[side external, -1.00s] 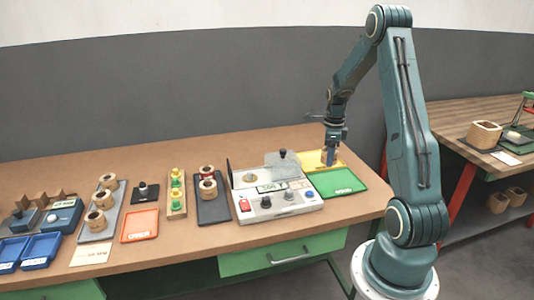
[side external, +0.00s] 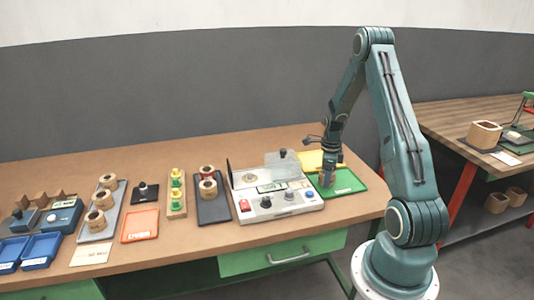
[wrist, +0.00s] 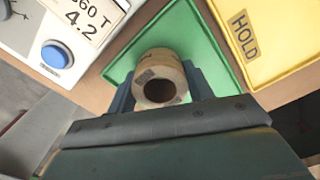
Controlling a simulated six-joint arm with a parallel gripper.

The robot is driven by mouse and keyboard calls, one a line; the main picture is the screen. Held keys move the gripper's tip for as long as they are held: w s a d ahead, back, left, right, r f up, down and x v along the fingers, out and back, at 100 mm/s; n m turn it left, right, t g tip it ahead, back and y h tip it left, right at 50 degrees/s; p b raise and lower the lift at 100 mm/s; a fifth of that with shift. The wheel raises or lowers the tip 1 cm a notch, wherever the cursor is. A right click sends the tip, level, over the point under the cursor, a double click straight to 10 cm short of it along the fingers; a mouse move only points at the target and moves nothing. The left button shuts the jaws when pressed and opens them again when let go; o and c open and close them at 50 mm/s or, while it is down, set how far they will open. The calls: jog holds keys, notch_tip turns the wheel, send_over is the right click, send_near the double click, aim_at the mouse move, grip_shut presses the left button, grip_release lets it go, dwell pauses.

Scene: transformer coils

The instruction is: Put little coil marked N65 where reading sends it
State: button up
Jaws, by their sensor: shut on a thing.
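My gripper (side external: 328,176) is shut on a small tan coil (wrist: 158,70) with a dark round hole. In the wrist view the coil sits between my two fingers, with small dark marks on its face that I cannot read. The coil is over the green tray (side external: 347,188), near its left side; I cannot tell whether it touches the tray. In the wrist view the green tray (wrist: 195,30) lies behind the coil. The yellow tray (side external: 312,158), labelled HOLD in the wrist view (wrist: 270,35), is just behind the green one.
A grey tester (side external: 290,200) with knobs and a raised clear cover stands left of the trays; its display (wrist: 88,14) shows "60 T" and "4.2", partly cut off. Farther left are a dark tray (side external: 213,211) with coils, an orange tray (side external: 140,225) and blue bins (side external: 40,250).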

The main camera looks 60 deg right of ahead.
jog(key=shift+f, duration=0.25)
jog(key=shift+f, duration=0.15)
jog(key=o, duration=1.1)
jog(key=shift+r, duration=0.2)
notch_tip(320, 180, up, 12)
dwell(0.5)
